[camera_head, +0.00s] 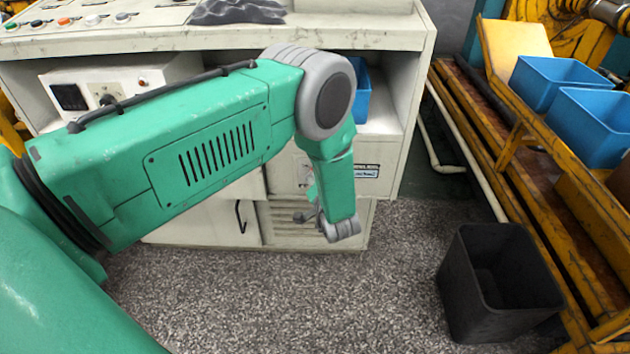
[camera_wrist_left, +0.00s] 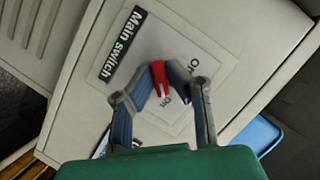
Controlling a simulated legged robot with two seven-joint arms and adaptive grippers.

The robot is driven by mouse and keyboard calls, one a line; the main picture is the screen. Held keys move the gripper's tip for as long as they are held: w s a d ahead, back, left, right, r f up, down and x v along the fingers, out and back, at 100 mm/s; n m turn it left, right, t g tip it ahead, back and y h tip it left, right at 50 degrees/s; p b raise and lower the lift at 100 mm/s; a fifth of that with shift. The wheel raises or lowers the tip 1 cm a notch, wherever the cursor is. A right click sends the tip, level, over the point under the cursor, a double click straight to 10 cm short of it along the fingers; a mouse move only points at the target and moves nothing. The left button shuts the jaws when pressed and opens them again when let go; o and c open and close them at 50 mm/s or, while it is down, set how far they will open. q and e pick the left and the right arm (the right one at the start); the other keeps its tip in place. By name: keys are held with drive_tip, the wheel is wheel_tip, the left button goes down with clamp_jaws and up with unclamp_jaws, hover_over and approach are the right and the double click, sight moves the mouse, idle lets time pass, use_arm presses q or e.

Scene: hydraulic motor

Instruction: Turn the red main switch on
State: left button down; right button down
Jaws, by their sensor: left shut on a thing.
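The red main switch (camera_wrist_left: 159,78) shows in the left wrist view, on a pale plate (camera_wrist_left: 150,50) with a black "Main switch" label (camera_wrist_left: 123,45). A white mark on the switch faces one of two printed position labels; the lettering is too small to read surely. My left gripper (camera_wrist_left: 165,76) has its two fingers shut around the switch. In the head view my left arm reaches down in front of the lower cabinet front (camera_head: 360,180), and its forearm and wrist hide the switch there. My right gripper is in neither view.
A control desk (camera_head: 330,38) with buttons runs across the top. A black bin (camera_head: 462,285) stands on the floor at right, beside a yellow frame with blue crates (camera_head: 590,125). Speckled floor in front of the cabinet is clear.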

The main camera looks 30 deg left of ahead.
use_arm(q)
drive_tip(key=shift+w+d+r, duration=0.1)
drive_tip(key=shift+w+r, duration=0.2)
drive_tip(key=shift+w, duration=0.05)
drive_tip(key=c, duration=1.6)
unclamp_jaws()
drive_tip(key=shift+f, duration=0.15)
drive_tip(key=shift+s, duration=0.1)
drive_tip(key=v, duration=1.2)
drive_tip(key=shift+d+f, duration=0.1)
